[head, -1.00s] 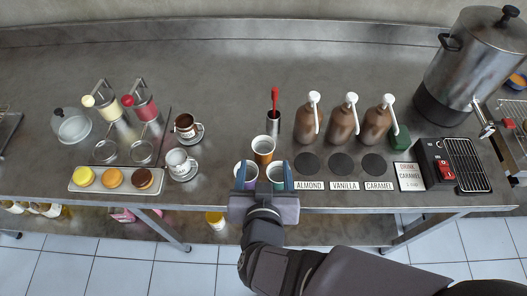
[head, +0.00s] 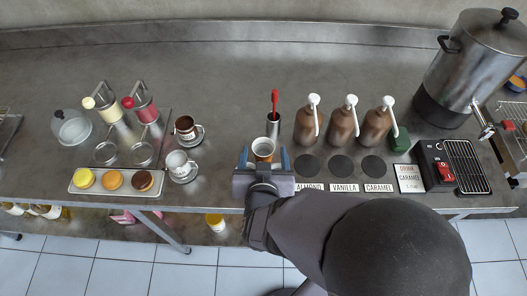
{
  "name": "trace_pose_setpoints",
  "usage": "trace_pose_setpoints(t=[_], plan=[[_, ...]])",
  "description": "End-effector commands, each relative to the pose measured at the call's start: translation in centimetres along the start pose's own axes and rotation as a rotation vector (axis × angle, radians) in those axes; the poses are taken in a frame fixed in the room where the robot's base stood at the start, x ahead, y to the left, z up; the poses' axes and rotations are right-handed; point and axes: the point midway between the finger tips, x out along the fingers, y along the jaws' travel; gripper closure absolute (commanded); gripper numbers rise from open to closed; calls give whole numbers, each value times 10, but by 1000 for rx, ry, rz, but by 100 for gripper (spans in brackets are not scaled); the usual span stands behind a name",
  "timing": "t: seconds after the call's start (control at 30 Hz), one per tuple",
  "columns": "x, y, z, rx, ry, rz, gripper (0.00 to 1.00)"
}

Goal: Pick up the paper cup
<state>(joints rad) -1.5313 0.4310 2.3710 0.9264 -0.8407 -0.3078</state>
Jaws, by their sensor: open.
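An orange-brown paper cup (head: 263,149) with a pale inside stands upright on the steel counter, in front of the metal pot with the red-handled tool. My gripper (head: 264,155) is open at the counter's front edge. Its two blue fingers show on the left and right of this cup, with a gap on each side. The cup's lower part is hidden by my gripper. I cannot tell how high the fingertips are above the counter. The purple and green cups seen before are hidden by my gripper and arm.
A metal pot (head: 273,124) with a red-handled tool (head: 275,100) stands just behind the cup. Pump bottles (head: 308,126) and dark round pads (head: 307,165) are on the right. The counter behind is clear.

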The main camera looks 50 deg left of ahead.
Motion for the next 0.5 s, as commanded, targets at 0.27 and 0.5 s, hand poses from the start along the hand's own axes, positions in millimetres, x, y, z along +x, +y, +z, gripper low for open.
trace_pose_setpoints(t=[0.27, 0.5], plan=[[29, -2, 1, -1, -1, 2, 34], [38, -2, 1, -1, 0, 0, 34]])
